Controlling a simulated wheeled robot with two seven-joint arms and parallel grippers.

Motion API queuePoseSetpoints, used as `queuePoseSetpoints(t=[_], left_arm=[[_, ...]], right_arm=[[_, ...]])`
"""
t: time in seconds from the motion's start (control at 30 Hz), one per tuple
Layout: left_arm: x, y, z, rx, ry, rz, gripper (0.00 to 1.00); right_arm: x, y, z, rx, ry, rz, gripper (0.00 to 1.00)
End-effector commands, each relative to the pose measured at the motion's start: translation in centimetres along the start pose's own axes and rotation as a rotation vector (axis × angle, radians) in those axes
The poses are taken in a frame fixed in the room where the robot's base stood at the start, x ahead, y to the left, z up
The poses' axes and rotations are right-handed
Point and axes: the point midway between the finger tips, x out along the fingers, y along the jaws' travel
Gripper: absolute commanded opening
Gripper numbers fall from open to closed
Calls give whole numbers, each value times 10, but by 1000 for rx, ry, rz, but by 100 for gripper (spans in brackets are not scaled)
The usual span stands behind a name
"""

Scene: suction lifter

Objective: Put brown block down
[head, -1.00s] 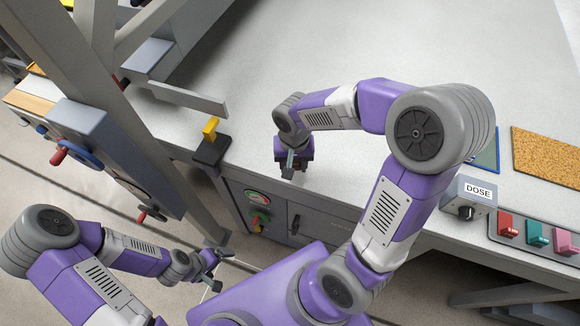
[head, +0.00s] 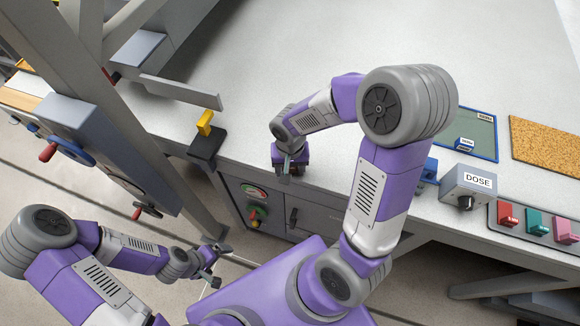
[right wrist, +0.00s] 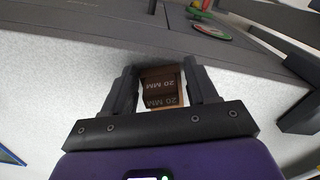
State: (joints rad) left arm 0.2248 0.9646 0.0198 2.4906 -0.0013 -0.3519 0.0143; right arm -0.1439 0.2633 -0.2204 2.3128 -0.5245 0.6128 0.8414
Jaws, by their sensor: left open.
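The brown block (right wrist: 161,86), marked "20 MM", is in the right wrist view between the two fingers of my right gripper (right wrist: 163,88). The fingers bear on its sides. In the head view my right gripper (head: 288,172) points down near the front edge of the grey worktop (head: 330,190). The block is mostly hidden there, and I cannot tell whether it touches the worktop. My left gripper (head: 212,262) is open and empty, low in front of the bench.
A black bracket with a yellow handle (head: 204,123) stands left of my right gripper. To the right are a blue-edged green pad (head: 472,133), a cork mat (head: 548,146), the DOSE box (head: 468,187) and coloured switches (head: 538,222). The worktop's middle is clear.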

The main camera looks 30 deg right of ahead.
Motion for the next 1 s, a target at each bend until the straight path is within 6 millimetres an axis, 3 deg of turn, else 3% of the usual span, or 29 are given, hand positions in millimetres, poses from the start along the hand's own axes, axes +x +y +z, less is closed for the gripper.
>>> queuePoseSetpoints(t=[0.1,0.47,1.0], left_arm=[[0,0,0,0,0,0,96],[-6,2,0,0,0,0,96],[-23,9,1,0,0,0,96]], right_arm=[[0,0,0,0,0,0,72],[-6,0,0,0,0,0,72],[-110,0,-1,-1,4,-2,72]])
